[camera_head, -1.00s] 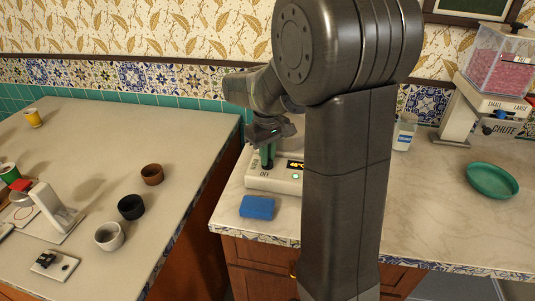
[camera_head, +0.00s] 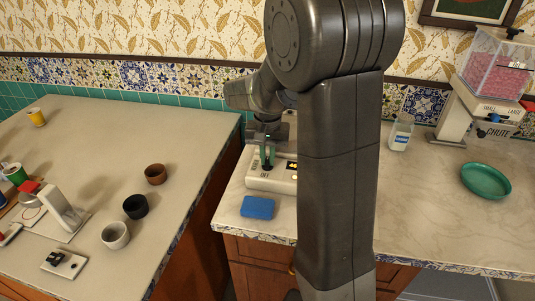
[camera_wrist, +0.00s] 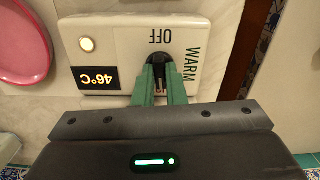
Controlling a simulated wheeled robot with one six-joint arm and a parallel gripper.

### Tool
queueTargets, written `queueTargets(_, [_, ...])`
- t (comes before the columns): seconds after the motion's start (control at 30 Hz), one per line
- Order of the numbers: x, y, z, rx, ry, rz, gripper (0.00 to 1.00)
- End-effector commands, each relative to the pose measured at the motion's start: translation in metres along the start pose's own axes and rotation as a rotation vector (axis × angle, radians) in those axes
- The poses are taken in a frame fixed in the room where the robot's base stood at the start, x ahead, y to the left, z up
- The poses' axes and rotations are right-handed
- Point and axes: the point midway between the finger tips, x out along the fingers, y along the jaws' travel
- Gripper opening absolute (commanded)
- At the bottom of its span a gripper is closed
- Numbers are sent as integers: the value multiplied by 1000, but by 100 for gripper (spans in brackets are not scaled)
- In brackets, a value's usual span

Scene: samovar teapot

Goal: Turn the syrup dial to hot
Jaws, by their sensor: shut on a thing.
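The syrup warmer is a white box (camera_head: 262,183) on the right counter, partly hidden behind my arm in the head view. In the wrist view its panel (camera_wrist: 205,28) shows the words OFF and WARM, upside down or sideways, and a lit display (camera_wrist: 96,78) reading about 46°C. The black dial (camera_wrist: 155,58) sits between OFF and WARM. My gripper (camera_wrist: 158,74) has its green fingers shut on the dial; it also shows above the warmer in the head view (camera_head: 267,156).
A blue sponge (camera_head: 257,208) lies just in front of the warmer. A pink plate (camera_wrist: 22,45) lies near it in the wrist view. A jar (camera_head: 401,133), green bowl (camera_head: 486,181) and dispenser (camera_head: 495,75) stand to the right. Cups (camera_head: 135,206) stand on the left counter.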

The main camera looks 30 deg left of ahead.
Motion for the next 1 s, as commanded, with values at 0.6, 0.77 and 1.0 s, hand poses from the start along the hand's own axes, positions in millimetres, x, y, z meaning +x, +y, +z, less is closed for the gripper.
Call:
queueTargets(0.6, [-1,0,-1,127,3,-1,0])
queueTargets(0.77, [-1,0,-1,127,3,-2,0])
queueTargets(1.0, [-1,0,-1,126,2,-1,33])
